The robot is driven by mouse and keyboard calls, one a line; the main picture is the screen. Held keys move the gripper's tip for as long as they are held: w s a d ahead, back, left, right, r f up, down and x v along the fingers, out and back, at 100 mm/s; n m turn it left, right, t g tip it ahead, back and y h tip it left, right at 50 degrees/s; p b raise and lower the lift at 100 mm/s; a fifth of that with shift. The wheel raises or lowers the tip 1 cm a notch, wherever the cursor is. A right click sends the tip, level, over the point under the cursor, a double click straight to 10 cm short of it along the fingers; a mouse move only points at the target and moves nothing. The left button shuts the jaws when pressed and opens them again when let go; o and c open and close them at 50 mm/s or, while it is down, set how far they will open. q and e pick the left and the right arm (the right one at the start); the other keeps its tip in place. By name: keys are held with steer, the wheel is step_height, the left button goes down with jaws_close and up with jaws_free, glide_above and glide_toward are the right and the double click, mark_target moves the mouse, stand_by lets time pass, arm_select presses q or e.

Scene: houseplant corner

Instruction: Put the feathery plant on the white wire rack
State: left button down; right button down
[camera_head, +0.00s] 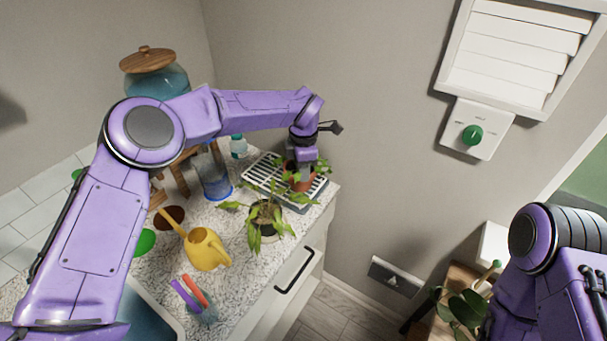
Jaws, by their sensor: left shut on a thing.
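My left gripper (303,170) is shut on the feathery plant, whose small green leaves show beside the fingers. Its terracotta pot (297,186) looks upright. The pot is at the right part of the white wire rack (262,172), on the far end of the counter. I cannot tell whether the pot's base touches the rack. My gripper hides much of the plant. My right arm is at the lower right, with its gripper out of view.
A trailing leafy plant (262,216) stands on the counter in front of the rack. Nearby are a yellow watering can (206,249), a clear blue-based container (214,178) and a white bottle (238,147). A large lidded jar (156,78) stands behind. Another plant (463,308) is at lower right.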

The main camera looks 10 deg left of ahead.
arm_select(q)
steer(key=f, duration=0.1)
steer(key=f+p, duration=0.1)
steer(key=f, duration=0.1)
steer(key=shift+w+f, duration=0.3)
steer(key=shift+w, duration=0.05)
steer(key=shift+s+f, duration=0.1)
steer(key=c, duration=1.7)
jaws_free()
steer(key=shift+f, duration=0.1)
steer(key=o, duration=0.4)
steer(key=shift+r, duration=0.4)
steer(key=shift+r+b, duration=1.8)
steer(key=shift+r, duration=4.05)
